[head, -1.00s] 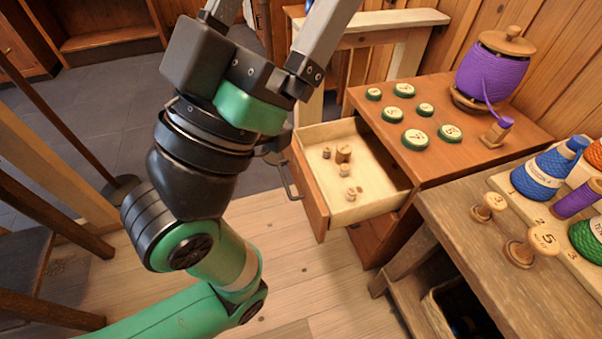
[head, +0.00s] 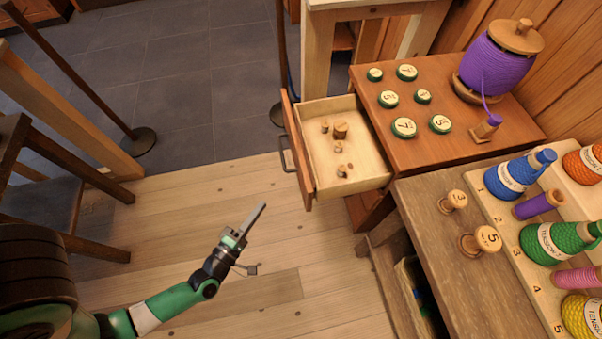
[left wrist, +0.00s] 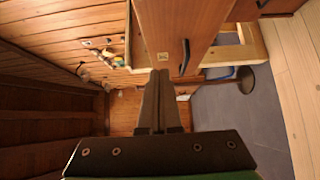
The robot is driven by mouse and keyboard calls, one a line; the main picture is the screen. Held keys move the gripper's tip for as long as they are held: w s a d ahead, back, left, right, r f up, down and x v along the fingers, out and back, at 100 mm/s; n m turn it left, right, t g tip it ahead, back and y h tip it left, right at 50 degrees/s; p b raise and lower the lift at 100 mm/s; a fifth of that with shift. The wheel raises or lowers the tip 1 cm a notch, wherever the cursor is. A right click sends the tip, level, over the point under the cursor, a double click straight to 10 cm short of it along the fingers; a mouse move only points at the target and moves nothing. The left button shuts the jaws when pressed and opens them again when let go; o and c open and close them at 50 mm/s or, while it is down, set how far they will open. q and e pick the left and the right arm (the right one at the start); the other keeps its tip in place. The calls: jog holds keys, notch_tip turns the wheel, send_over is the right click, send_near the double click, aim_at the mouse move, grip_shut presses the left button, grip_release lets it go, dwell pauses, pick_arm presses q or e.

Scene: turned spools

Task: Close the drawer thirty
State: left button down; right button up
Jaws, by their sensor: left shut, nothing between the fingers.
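The drawer (head: 368,180) stands pulled out of the brown cabinet, with several small wooden spools inside. Its front panel (head: 297,148) carries a dark bar handle (head: 286,154). In the left wrist view the wooden front (left wrist: 172,25) shows a small pale label, too small to read, and the dark handle (left wrist: 185,57). My left gripper (head: 262,207) is shut and empty, low over the floor, in front of and below the drawer front and apart from it. Its closed fingers (left wrist: 159,75) point toward the front in the wrist view. My right gripper is not in view.
The cabinet top (head: 455,105) holds several green-rimmed numbered discs and a large purple spool (head: 497,62). A wooden bench (head: 450,245) with thread cones stands at right. A dark chair (head: 45,185) stands at left. The plank floor (head: 200,210) before the drawer is clear.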

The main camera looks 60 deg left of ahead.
pick_arm(q)
jog(key=w+d+b+x, duration=0.1)
jog(key=d+x, duration=0.1)
jog(key=x, duration=1)
jog(key=shift+w, duration=0.45)
jog(key=shift+d, duration=0.1)
